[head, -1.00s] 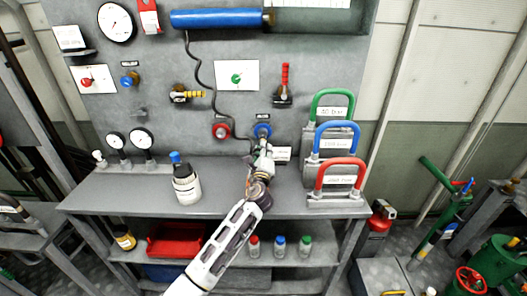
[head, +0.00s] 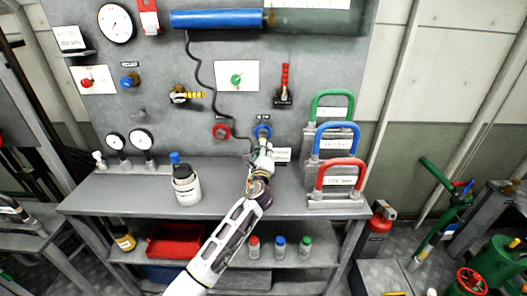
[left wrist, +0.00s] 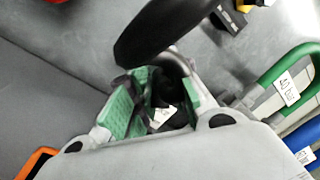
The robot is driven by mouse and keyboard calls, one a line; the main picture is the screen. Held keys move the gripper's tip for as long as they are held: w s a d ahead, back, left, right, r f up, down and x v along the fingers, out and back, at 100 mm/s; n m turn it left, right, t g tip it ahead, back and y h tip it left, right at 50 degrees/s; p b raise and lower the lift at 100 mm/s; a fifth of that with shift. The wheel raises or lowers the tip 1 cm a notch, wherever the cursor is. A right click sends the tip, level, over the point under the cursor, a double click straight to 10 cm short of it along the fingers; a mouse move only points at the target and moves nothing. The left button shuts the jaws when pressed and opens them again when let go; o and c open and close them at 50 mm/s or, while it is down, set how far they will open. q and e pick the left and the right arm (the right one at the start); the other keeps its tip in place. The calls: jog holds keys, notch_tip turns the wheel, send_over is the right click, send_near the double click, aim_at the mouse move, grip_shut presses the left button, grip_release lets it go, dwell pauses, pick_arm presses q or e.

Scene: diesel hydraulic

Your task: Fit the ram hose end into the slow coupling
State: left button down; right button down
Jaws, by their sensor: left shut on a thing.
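The ram (head: 217,18) is a blue cylinder fixed high on the grey panel. Its thin black hose (head: 212,92) hangs from the ram's left end and curves down to my left gripper (head: 263,150). The gripper is shut on the hose end, just below the blue-ringed coupling (head: 262,131). A red-ringed coupling (head: 221,132) sits to its left. Their labels are too small to read. In the left wrist view, green finger pads (left wrist: 160,103) close around a dark part, with the thick black hose (left wrist: 155,30) above. Whether the end touches the coupling is hidden. My right gripper is out of view.
Green, blue and red handled blocks (head: 337,175) stand right of the gripper. A white bottle (head: 186,188) and small gauges (head: 142,140) stand on the bench to the left. A yellow-ended fitting (head: 186,96) juts from the panel. The bench (head: 228,190) left of my arm is partly clear.

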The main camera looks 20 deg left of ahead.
pick_arm(q)
jog(key=shift+x, duration=0.95)
dwell(0.5)
jog(key=shift+f, duration=0.1)
jog(key=c, duration=1.2)
grip_release()
jog(key=shift+c, duration=0.2)
jog(key=shift+v, duration=6.05)
